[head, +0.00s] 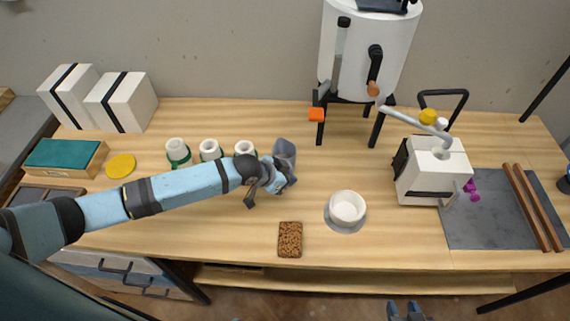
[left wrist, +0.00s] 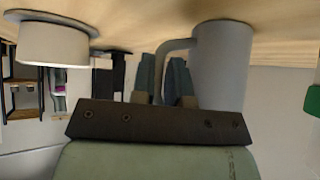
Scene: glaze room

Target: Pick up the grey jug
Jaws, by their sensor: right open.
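The grey jug (head: 285,151) stands on the workbench left of centre, partly hidden by my left gripper (head: 268,190). In the left wrist view the jug (left wrist: 222,65) is on the right, and its handle (left wrist: 172,46) reaches towards my fingers. My left gripper (left wrist: 162,82) has one finger on each side of the handle. I cannot tell whether the fingers press on it or only stand around it. The tips of my right gripper (head: 405,312) show at the bottom edge of the head view, apart and empty, in front of the bench.
Several white jars (head: 209,149) stand left of the jug. A white bowl (head: 347,207) on a grey disc and a brown sponge-like block (head: 290,239) lie right and in front. A white machine (head: 432,170) and grey board (head: 487,225) are further right.

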